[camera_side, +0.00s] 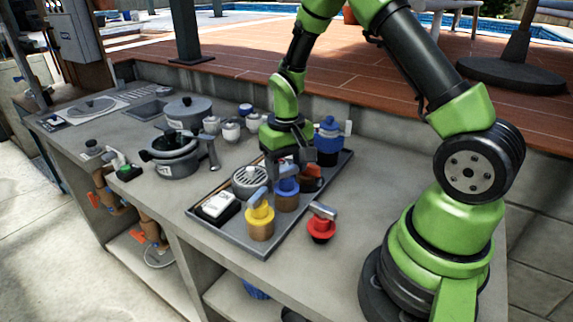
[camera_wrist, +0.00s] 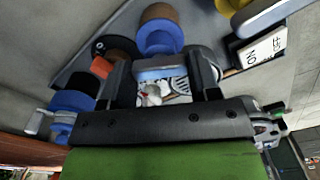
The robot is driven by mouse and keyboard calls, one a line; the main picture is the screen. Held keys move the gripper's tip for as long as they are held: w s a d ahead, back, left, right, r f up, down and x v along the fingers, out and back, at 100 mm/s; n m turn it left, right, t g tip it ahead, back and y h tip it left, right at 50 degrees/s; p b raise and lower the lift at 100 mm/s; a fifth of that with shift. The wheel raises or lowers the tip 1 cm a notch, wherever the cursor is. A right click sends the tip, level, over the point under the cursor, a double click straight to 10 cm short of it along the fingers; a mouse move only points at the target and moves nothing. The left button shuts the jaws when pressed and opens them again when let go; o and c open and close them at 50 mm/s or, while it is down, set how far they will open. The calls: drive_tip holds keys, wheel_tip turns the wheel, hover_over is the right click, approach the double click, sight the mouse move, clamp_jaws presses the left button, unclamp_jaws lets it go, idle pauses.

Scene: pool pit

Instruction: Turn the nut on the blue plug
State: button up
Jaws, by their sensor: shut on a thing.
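The blue plug (camera_side: 286,188) stands upright on the dark tray, with a blue nut over a brown body and a grey bar handle on top. In the wrist view its blue nut (camera_wrist: 160,40) shows just beyond my fingers. My gripper (camera_side: 287,160) reaches down over the plug from above. In the wrist view my gripper (camera_wrist: 162,78) has one finger on each side of the grey-blue bar handle (camera_wrist: 160,73) and is shut on it. The exact finger contact is partly hidden in the side view.
A larger blue-topped item (camera_side: 328,142) stands behind. A round grey drain (camera_side: 249,181) and a white-topped box (camera_side: 216,206) lie left on the tray (camera_side: 233,245).

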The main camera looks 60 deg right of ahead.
drive_tip(key=m, duration=1.4)
drive_tip(key=shift+m, duration=0.3)
drive_tip(key=m, duration=0.3)
drive_tip(key=shift+m, duration=0.3)
drive_tip(key=m, duration=0.3)
drive_tip(key=shift+m, duration=0.4)
drive_tip(key=m, duration=0.4)
drive_tip(key=shift+m, duration=1.8)
